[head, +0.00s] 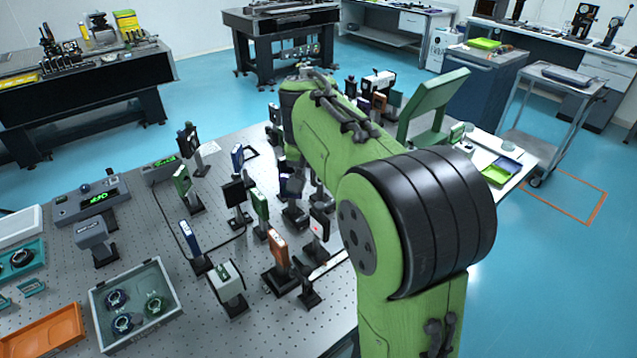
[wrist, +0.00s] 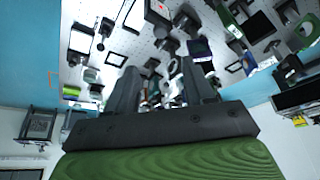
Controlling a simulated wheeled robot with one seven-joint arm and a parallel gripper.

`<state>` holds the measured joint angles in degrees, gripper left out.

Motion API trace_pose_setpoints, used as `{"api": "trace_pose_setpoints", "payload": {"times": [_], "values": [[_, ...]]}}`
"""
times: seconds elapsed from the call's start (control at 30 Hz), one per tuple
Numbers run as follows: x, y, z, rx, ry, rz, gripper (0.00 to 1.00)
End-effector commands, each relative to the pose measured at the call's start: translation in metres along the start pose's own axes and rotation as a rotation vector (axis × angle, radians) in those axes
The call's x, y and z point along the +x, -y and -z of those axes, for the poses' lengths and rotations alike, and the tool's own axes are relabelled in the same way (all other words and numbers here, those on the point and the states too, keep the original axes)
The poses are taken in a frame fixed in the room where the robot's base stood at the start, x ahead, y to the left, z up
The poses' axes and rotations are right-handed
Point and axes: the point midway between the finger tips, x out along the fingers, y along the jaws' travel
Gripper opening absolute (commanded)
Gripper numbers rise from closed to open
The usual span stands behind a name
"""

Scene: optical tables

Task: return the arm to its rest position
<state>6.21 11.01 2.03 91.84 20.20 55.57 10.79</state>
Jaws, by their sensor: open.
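My green arm (head: 335,130) reaches out over the perforated optical table in the head view, its large black-banded joint near the camera. The far end of the arm is hidden behind its own links there, so the jaws do not show. In the wrist view my gripper (wrist: 160,84) has its two dark fingers apart. Optical mounts show beyond and between the fingers; I see nothing clearly held.
The optical table (head: 150,240) carries several upright mounts close to my arm. A grey tray (head: 103,309) of round optics and an orange tray (head: 50,338) lie at front left. A cart (head: 553,105) stands at right. Blue floor (head: 560,270) is open at lower right.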

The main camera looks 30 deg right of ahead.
Motion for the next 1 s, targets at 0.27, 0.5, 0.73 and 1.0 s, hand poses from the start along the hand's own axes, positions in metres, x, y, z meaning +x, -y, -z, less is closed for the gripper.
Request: {"api": "trace_pose_setpoints", "payload": {"times": [0.27, 0.5, 0.73, 1.0], "values": [[-0.018, 0.000, 0.000, 0.000, 0.002, -0.001, 0.53], [-0.018, 0.000, 0.000, 0.000, 0.002, -0.001, 0.53], [-0.032, -0.004, -0.016, -0.039, -0.009, 0.017, 0.53], [-0.083, -0.036, -0.136, -0.309, -0.057, 0.137, 0.53]]}}
